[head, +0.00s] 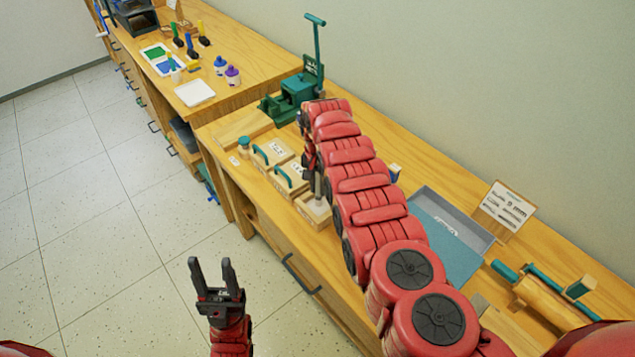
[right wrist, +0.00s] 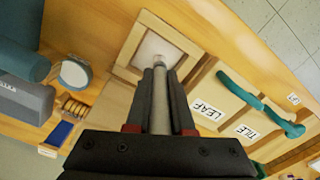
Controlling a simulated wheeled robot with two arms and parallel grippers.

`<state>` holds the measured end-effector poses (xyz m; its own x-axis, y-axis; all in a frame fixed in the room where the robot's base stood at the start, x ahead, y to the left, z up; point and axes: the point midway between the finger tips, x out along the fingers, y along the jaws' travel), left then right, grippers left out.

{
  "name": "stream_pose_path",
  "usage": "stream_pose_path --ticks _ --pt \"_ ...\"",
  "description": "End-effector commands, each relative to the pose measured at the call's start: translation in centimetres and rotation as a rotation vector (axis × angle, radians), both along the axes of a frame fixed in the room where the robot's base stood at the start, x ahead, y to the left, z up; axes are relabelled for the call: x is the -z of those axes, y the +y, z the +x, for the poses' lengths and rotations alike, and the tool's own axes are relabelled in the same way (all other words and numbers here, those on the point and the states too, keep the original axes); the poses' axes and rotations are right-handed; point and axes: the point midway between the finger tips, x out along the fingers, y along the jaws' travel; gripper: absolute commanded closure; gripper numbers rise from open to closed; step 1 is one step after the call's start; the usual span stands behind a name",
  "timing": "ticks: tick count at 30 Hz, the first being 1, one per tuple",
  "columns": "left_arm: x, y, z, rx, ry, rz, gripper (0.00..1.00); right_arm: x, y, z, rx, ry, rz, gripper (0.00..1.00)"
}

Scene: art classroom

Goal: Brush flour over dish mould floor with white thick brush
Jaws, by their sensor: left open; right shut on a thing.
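The dish mould (head: 314,218) is a square wooden frame on the near edge of the bench; it also shows in the right wrist view (right wrist: 126,73), with a pale whitish floor (right wrist: 152,47). My right gripper (head: 312,168) is shut on the brush (head: 318,186), a pale grey shaft held roughly upright over the mould. In the right wrist view my right gripper (right wrist: 160,80) grips the brush (right wrist: 160,112), whose tip reaches to the mould floor; whether it touches is unclear. My left gripper (head: 210,270) is open and empty above the tiled floor.
Two wooden moulds with teal handles, LEAF (right wrist: 208,108) and TILE (right wrist: 245,130), lie beside the dish mould. A green press (head: 293,92) stands behind. A grey-blue tray (head: 440,240) and a rolling pin (head: 545,295) lie right.

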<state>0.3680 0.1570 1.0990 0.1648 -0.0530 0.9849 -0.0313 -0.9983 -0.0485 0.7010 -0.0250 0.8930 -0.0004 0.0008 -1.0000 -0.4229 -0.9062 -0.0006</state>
Motion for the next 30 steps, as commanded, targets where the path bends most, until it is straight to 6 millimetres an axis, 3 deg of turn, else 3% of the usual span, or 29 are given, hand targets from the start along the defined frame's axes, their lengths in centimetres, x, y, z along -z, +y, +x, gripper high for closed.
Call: stream_pose_path --ticks 30 --pt "-3.9 0.0 0.0 0.000 0.000 0.000 0.50 -0.1 -0.7 -0.8 0.000 0.004 -0.003 1.00"
